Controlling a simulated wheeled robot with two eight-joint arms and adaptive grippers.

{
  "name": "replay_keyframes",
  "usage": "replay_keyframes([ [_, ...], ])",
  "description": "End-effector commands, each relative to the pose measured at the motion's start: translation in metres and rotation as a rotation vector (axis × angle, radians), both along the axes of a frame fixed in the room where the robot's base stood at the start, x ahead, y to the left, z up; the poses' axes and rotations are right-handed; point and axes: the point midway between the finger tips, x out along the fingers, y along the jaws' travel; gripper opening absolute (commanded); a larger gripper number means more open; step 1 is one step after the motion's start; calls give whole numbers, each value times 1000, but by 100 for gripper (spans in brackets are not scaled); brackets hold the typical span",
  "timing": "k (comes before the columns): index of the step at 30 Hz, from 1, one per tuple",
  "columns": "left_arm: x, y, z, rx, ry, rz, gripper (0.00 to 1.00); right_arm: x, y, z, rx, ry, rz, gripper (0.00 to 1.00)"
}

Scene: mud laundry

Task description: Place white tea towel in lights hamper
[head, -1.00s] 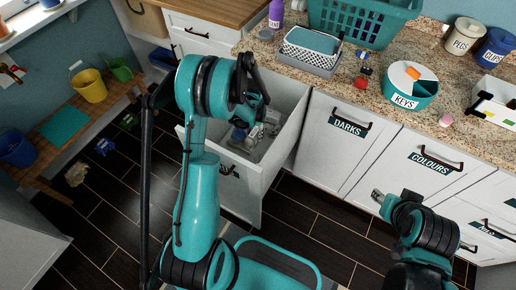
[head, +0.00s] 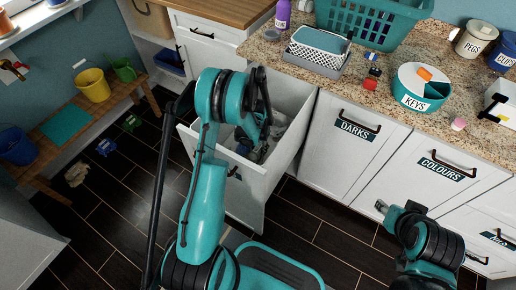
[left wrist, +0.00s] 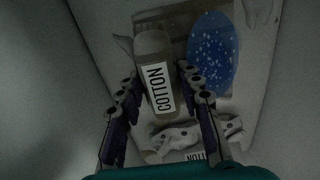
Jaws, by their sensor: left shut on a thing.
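My left gripper (left wrist: 160,85) reaches down inside an open white pull-out hamper (head: 288,150). Its fingers are closed on the sides of a pale, rolled-looking thing with a COTTON label, which seems to be the white tea towel (left wrist: 152,52). The picture is dark there, so I cannot be sure. In the head view my arm hides most of the left gripper (head: 258,150) and the hamper's front label, so I cannot read it. My right gripper (head: 381,206) is low, in front of the closed cupboard fronts; its jaws are too small to judge.
A blue spotted item (left wrist: 212,52) and crumpled white cloth (left wrist: 180,137) lie in the hamper. Closed fronts read DARKS (head: 345,140) and COLOURS (head: 440,172). The counter above holds a teal basket (head: 370,25) and a KEYS tub (head: 420,88).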

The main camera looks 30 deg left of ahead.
Motion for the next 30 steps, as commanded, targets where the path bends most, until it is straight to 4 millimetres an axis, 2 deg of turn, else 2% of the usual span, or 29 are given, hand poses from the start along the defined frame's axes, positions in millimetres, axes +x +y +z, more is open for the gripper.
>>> replay_keyframes([
  [1,0,0,-1,0,0,0,40,0,0,0,0,0,0,40],
  [3,0,0,-1,0,0,0,56,0,0,0,0,0,0,40],
  [14,0,0,3,0,0,0,56,0,0,0,0,0,0,40],
  [17,0,0,17,0,0,0,56,0,0,7,0,0,0,40],
  [24,0,0,72,0,0,0,56,0,0,30,0,0,0,40],
  [30,0,0,107,0,0,0,56,0,0,42,0,0,0,40],
])
